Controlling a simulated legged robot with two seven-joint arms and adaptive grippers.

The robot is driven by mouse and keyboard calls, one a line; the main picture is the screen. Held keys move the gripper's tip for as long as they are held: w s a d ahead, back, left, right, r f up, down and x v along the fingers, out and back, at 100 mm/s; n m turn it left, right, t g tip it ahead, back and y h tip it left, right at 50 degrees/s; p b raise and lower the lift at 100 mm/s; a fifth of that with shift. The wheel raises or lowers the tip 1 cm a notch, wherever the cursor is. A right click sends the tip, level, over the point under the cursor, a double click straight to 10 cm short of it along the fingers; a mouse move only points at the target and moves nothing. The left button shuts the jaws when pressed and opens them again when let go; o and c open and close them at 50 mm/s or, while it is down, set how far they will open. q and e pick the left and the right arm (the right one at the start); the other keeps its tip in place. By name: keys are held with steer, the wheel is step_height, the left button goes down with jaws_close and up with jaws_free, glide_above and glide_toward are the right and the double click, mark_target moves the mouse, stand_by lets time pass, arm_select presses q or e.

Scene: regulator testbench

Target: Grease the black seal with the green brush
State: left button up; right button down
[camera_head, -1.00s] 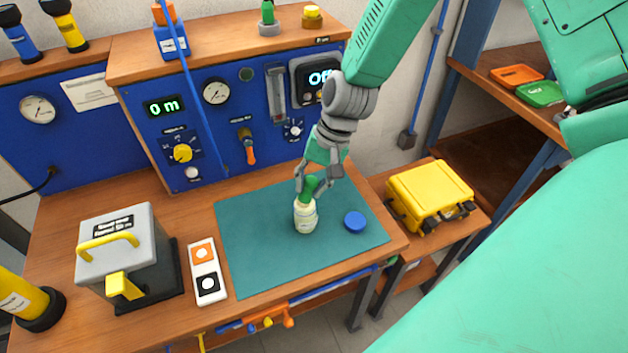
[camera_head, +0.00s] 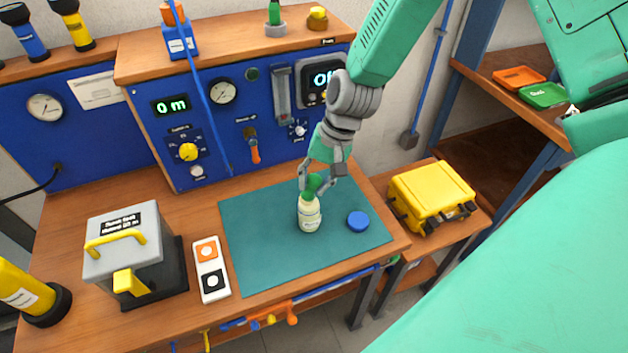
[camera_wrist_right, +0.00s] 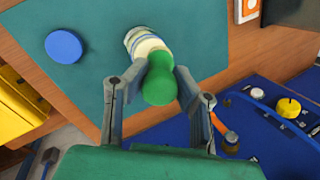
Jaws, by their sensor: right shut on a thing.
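My right gripper (camera_head: 317,186) is shut on the green brush (camera_head: 313,187). The brush's green handle (camera_wrist_right: 160,82) shows between the fingers in the right wrist view. The brush stands at the mouth of a cream jar (camera_head: 309,214) on the teal mat; its lower end is hidden, apparently inside the jar. A white holder (camera_head: 198,242) left of the mat bears an orange square piece (camera_head: 202,252) and a black square piece with a white centre, which looks like the black seal (camera_head: 207,289). My left gripper is out of view.
A round blue lid (camera_head: 358,221) lies on the teal mat (camera_head: 260,265), right of the jar. A grey box with yellow handles (camera_head: 128,238) stands left of the white holder. A yellow case (camera_head: 432,193) sits at the right. The mat's left and front parts are clear.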

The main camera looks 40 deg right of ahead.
mark_target(310, 178)
step_height(310, 178, up, 2)
steer(key=shift+p, duration=0.7)
steer(key=p+v, duration=0.2)
steer(key=shift+w+d+r+p, duration=0.1)
steer(key=shift+d+r+p, duration=0.15)
steer(key=shift+r+p, duration=0.05)
steer(key=shift+a+r+p, duration=0.15)
steer(key=shift+r+p, duration=0.3)
steer(key=shift+r, duration=0.05)
steer(key=shift+a+r+p, duration=0.15)
steer(key=shift+r+p, duration=0.25)
steer(key=shift+r, duration=0.1)
steer(key=shift+a, duration=0.15)
steer(key=shift+d+f, duration=0.1)
steer(key=shift+d, duration=0.2)
